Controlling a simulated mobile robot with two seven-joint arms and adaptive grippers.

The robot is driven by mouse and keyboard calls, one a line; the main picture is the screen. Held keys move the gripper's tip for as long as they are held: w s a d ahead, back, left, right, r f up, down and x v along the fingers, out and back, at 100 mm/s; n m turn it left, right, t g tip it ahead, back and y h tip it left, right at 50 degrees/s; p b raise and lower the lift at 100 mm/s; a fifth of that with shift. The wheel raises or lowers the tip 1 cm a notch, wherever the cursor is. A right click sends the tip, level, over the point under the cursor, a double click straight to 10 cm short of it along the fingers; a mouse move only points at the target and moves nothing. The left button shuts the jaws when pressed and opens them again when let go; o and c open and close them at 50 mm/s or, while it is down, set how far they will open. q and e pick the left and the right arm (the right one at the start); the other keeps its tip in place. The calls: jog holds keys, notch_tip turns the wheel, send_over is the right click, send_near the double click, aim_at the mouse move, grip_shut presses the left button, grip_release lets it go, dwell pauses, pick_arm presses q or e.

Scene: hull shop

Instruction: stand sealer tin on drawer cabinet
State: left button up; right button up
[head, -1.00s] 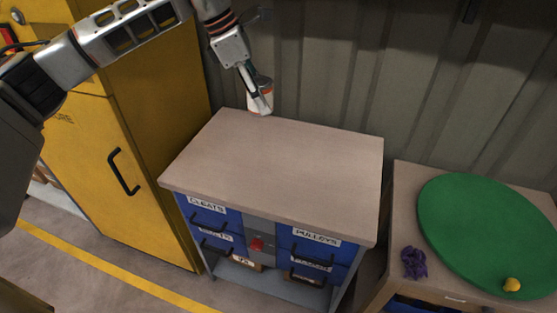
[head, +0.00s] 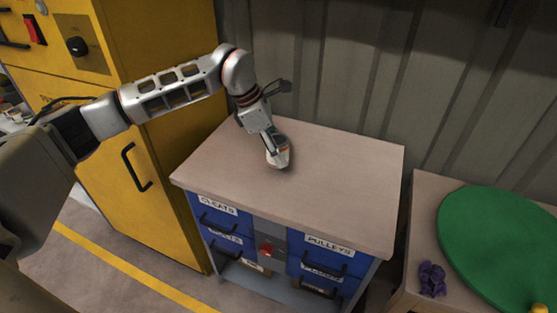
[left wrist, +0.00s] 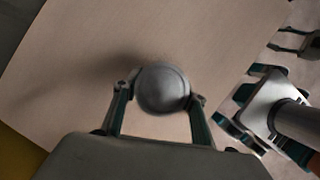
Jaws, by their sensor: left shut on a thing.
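The tin is over the left-middle part of the drawer cabinet's bare beige top (head: 330,175) and looks upright or slightly tilted. I cannot tell whether its base touches the top. What seems to be my right gripper (left wrist: 250,98) is at the right of the left wrist view; its jaw state is unclear.
The cabinet top is otherwise clear. A yellow locker (head: 165,150) stands to its left and a corrugated wall (head: 340,70) behind. At right, another bench holds a green disc (head: 500,240), a purple crumpled thing (head: 432,279) and a yellow object (head: 538,309).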

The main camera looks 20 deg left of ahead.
pick_arm(q)
jog(key=shift+f, duration=1.7)
jog(key=shift+f, duration=0.1)
jog(key=o, duration=1.3)
jog(key=shift+o, duration=0.2)
jog(key=p+v, duration=0.1)
jog(key=v, duration=1.1)
jog(key=shift+d, duration=0.1)
